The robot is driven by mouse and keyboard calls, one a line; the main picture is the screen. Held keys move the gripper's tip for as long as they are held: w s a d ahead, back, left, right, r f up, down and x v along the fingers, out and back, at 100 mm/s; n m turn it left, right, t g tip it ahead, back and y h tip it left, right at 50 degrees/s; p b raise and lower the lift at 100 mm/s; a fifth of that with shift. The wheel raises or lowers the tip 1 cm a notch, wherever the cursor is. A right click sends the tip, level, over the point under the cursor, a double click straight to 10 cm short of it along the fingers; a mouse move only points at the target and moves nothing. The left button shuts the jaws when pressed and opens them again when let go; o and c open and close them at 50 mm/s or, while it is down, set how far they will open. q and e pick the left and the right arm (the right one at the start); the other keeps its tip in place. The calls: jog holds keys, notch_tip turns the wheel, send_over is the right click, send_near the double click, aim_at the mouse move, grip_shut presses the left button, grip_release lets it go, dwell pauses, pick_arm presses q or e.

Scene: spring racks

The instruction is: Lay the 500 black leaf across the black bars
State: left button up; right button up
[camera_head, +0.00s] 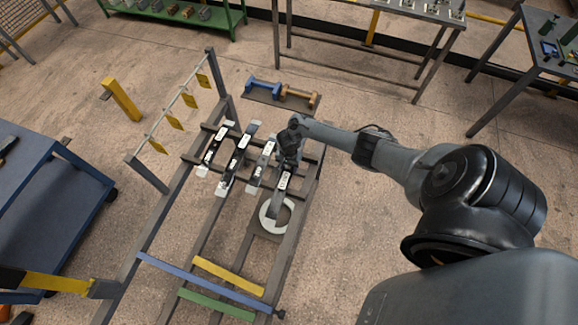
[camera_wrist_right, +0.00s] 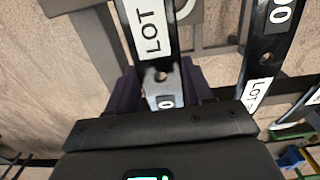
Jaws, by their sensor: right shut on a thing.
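My right gripper (camera_head: 288,158) is shut on a black leaf with white labels, at the right end of the row on the rack. In the right wrist view the held leaf (camera_wrist_right: 160,50) runs between the dark fingers and shows "LOT"; its number is mostly hidden. A neighbouring black leaf (camera_wrist_right: 262,55) reads "00" and "LOT", its first digit out of frame. More labelled leaves (camera_head: 213,150), (camera_head: 238,158), (camera_head: 262,162) lie side by side across the dark bars (camera_head: 205,172). My left gripper is not in view.
A white ring (camera_head: 264,220) lies on the rack below the held leaf. Blue, yellow and green bars (camera_head: 228,274) cross the rack's near end. Blue and orange pieces (camera_head: 300,95) sit on a dark mat beyond. A post rail with yellow tags (camera_head: 175,122) stands at left.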

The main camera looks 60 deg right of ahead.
jog(key=shift+w+f+b, duration=0.15)
jog(key=shift+f+b, duration=0.2)
jog(key=shift+f, duration=0.05)
jog(key=o, duration=1.3)
jog(key=shift+d, duration=0.1)
jog(key=shift+c, duration=0.2)
jog(key=shift+f, duration=0.1)
notch_tip(320, 180, up, 10)
jog(key=p, duration=0.4)
jog(key=shift+f, duration=0.15)
jog(key=shift+r, duration=0.65)
